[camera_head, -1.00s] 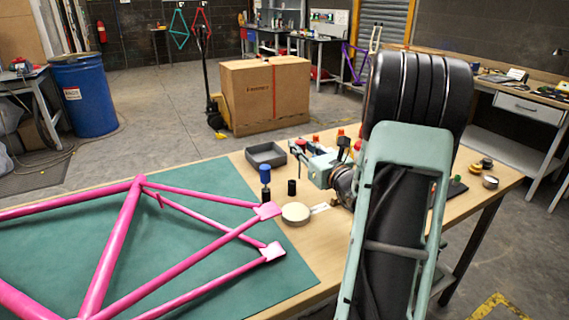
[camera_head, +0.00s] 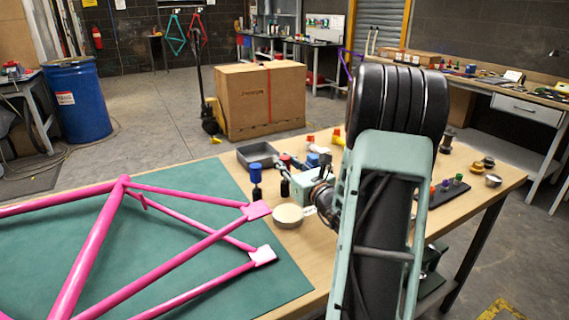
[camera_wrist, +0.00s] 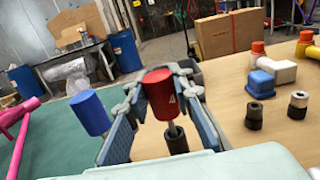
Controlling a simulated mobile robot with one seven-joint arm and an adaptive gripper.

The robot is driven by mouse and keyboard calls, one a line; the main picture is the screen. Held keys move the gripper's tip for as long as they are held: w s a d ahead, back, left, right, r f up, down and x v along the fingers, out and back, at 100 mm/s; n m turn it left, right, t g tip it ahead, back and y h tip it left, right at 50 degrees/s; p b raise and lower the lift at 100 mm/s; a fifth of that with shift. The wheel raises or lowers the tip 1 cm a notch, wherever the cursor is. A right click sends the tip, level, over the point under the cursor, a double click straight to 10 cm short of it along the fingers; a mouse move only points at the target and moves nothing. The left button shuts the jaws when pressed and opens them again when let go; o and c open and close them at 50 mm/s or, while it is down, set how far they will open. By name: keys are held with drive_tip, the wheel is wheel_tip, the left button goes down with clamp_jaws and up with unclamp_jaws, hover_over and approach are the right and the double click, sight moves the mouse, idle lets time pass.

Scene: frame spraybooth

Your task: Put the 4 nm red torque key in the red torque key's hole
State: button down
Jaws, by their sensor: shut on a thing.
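The red torque key (camera_wrist: 159,92), with a white 4 on its cap, is between the fingers of my gripper (camera_wrist: 162,82) in the wrist view. My gripper is shut on it. Its thin metal shaft points down in front of or over a black cylinder (camera_wrist: 177,140); I cannot tell whether they touch. In the head view the red cap (camera_head: 285,159) shows above the black cylinder (camera_head: 284,188), beside my gripper (camera_head: 302,178). A dark rack (camera_head: 436,198) with small coloured caps lies on the right side of the bench. The red key's hole is not clearly visible.
A blue-capped key (camera_wrist: 89,112) stands close left of my gripper. A round cream tin (camera_head: 287,216), a grey tray (camera_head: 250,157) and a pink frame (camera_head: 110,230) on a green mat are nearby. Black cylinders (camera_wrist: 254,115) stand to the right in the wrist view.

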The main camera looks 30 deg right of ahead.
drive_tip(key=c, duration=1.7)
unclamp_jaws()
drive_tip(key=shift+f, duration=0.1)
drive_tip(key=s, duration=1.2)
drive_tip(key=shift+a, duration=0.3)
